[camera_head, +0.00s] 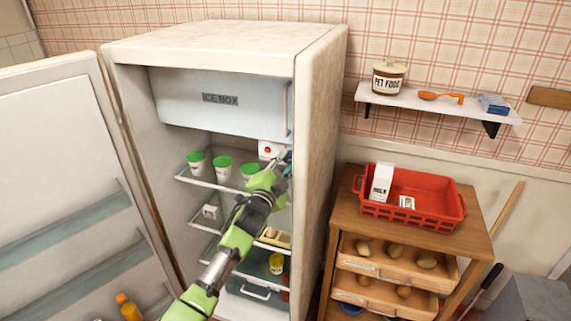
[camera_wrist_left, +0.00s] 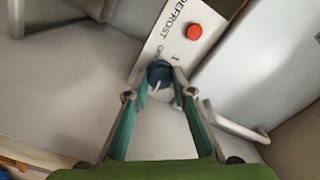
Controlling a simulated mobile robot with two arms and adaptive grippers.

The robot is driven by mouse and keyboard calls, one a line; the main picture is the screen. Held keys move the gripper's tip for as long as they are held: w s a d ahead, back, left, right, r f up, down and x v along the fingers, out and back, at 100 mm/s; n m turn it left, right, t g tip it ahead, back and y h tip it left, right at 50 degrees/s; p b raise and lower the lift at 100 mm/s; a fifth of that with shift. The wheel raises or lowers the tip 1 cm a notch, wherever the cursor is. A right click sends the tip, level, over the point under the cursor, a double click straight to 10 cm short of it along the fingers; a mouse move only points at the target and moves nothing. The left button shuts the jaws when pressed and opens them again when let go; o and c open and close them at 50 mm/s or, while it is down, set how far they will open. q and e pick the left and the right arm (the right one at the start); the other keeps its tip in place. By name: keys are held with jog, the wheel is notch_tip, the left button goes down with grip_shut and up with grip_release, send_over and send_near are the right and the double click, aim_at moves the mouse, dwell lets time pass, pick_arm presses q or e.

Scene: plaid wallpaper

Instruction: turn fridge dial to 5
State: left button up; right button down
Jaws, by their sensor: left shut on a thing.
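The fridge (camera_head: 318,120) stands open, and a small white control panel (camera_head: 265,148) is on its inner right side. In the left wrist view the panel (camera_wrist_left: 176,38) shows a red button (camera_wrist_left: 194,32), the word DEFROST, partly hidden lettering and a "1". The dark blue dial (camera_wrist_left: 159,71) sits at the panel's lower end, with a pale pointer line running downward. My left gripper (camera_wrist_left: 165,84) is shut on the dial, a fingertip on each side. In the head view this gripper (camera_head: 284,161) covers the dial. Most dial numbers are hidden. My right gripper is out of view.
Several green-lidded cups (camera_head: 221,169) stand on the shelf left of my arm. The ice box (camera_head: 220,115) is above. The fridge door (camera_head: 60,165) is open at left. A wooden drawer unit (camera_head: 460,242) with a red crate (camera_head: 437,204) stands at right.

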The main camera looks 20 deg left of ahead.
pick_arm(q)
jog(key=m, duration=0.4)
jog(key=shift+m, duration=2.3)
jog(key=shift+o, duration=0.2)
jog(key=o, duration=0.8)
jog(key=s, duration=1.2)
jog(key=shift+a, duration=0.2)
